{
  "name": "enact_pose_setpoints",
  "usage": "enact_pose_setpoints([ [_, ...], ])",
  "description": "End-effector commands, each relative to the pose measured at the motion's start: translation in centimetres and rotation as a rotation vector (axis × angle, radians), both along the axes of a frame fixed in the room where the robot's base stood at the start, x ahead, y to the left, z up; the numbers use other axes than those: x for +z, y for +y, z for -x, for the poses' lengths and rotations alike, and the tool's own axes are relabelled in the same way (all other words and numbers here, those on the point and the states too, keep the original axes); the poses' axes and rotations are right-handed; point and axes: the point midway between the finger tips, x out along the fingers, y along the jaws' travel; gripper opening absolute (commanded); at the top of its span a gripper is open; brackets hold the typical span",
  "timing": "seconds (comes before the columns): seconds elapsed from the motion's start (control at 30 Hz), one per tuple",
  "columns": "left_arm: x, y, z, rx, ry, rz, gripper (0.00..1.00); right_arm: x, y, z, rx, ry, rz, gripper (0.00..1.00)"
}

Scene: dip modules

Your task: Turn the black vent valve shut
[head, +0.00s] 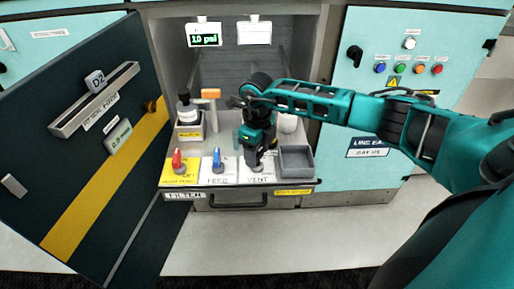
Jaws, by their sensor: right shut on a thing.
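The black vent valve (256,168) stands on the white panel marked VENT (253,179), inside the open cabinet. My right gripper (256,160) points down over it and is shut on its handle. The gripper hides most of the valve, so I cannot tell which way the handle is turned. To its left are a blue-handled valve (217,160) on the panel marked FEED and a red-handled valve (178,161) on a yellow panel. My left gripper does not show.
An open dark door (85,130) stands at the left. A grey tray (295,162) sits right of the valve. A bottle (187,109) and an orange-topped object (211,94) stand behind. A display (204,40) above reads 10 psi. A button panel (408,68) is at the right.

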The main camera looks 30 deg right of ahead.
Motion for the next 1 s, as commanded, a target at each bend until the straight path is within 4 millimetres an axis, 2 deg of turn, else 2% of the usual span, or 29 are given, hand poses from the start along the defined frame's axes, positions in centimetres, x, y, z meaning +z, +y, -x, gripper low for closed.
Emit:
enact_pose_setpoints([
  [0.7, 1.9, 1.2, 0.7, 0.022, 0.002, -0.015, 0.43, 0.3, -0.1, 0.0, -0.673, 0.001, 0.001, 0.29],
  [1.0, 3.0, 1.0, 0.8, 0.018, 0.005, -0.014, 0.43, 0.2, 0.0, 0.0, -0.883, 0.000, 0.000, 0.29],
])
